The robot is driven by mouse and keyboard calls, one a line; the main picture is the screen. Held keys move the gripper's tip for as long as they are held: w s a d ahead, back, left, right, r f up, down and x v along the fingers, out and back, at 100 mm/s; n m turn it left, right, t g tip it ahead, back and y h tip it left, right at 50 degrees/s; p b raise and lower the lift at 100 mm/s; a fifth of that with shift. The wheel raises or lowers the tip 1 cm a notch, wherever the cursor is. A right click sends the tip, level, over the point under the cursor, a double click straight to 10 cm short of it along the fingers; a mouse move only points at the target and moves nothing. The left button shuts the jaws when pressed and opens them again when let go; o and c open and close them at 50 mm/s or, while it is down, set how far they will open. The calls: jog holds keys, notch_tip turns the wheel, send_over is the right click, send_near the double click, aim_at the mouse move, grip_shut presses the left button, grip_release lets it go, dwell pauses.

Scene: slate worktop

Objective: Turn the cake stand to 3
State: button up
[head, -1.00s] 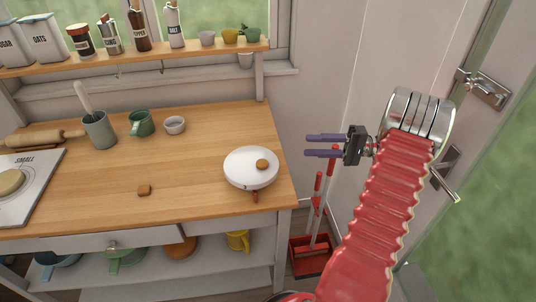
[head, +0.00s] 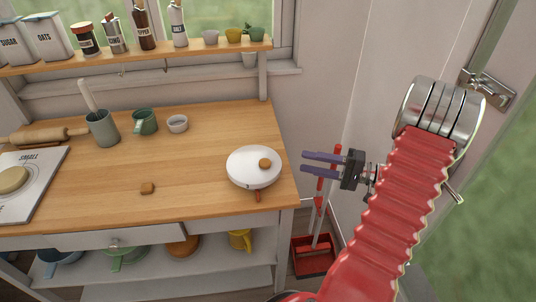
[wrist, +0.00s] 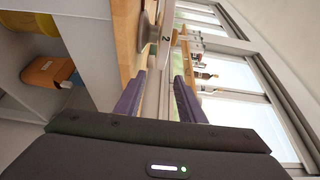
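The white round cake stand (head: 250,172) stands at the right front corner of the wooden worktop.
A red dustpan (head: 313,257) stands on the floor below my gripper.

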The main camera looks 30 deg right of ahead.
aim_at(268, 155)
jog(key=x, duration=1.3)
jog(key=shift+w+a, duration=0.2)
grip_shut()
jog(key=shift+f, duration=0.1)
dwell(0.3)
